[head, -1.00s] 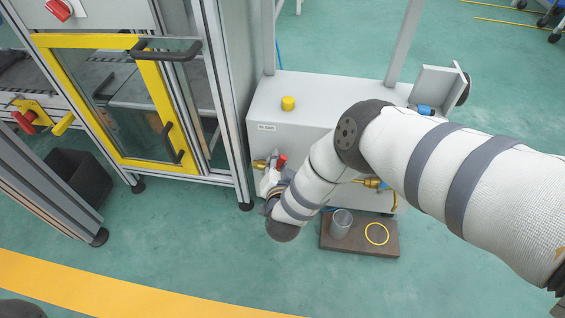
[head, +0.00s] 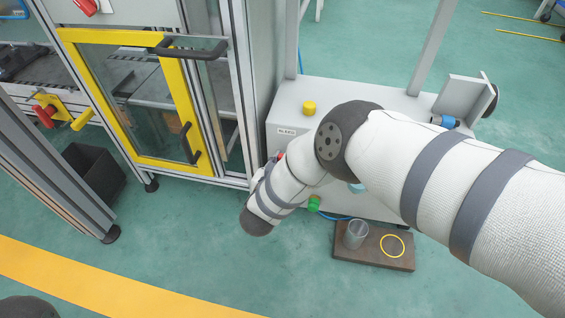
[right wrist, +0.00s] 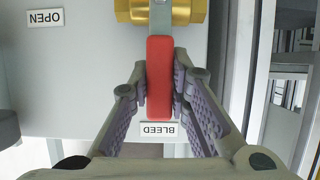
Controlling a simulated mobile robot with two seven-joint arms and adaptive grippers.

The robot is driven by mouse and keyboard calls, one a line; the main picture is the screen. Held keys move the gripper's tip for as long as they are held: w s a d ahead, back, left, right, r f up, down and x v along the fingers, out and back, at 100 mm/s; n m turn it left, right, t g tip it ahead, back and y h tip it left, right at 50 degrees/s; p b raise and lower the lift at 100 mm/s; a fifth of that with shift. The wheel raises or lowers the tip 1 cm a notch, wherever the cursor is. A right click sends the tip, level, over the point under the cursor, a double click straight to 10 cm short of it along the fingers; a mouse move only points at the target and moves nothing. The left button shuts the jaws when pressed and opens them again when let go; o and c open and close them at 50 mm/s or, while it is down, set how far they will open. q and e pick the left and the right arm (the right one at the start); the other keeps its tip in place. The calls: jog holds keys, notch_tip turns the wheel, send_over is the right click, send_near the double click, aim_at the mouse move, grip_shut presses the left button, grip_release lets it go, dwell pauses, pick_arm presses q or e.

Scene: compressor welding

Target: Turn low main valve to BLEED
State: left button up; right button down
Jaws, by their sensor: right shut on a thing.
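The low main valve has a red handle (right wrist: 160,78) on a brass body (right wrist: 163,10) in the right wrist view. The handle lies in line with the upside-down BLEED label (right wrist: 159,129) and its end is close to it. The OPEN label (right wrist: 45,18) is off to the left. My right gripper (right wrist: 160,76) is shut on the red handle, with one finger on each side. In the head view my right arm hides the gripper and most of the valve; a bit of red (head: 280,156) shows beside it. My left gripper is not in view.
A grey cabinet (head: 350,95) with a yellow knob (head: 309,108) carries the valve. A yellow-framed door (head: 187,110) stands close on the left. A brown board (head: 345,256) with a clear cup (head: 355,235) lies on the floor. Green floor is free in front.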

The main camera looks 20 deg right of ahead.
dwell(0.4)
jog(key=c, duration=1.5)
grip_release()
jog(key=shift+a, duration=0.1)
jog(key=v, duration=1.2)
jog(key=shift+r, duration=0.1)
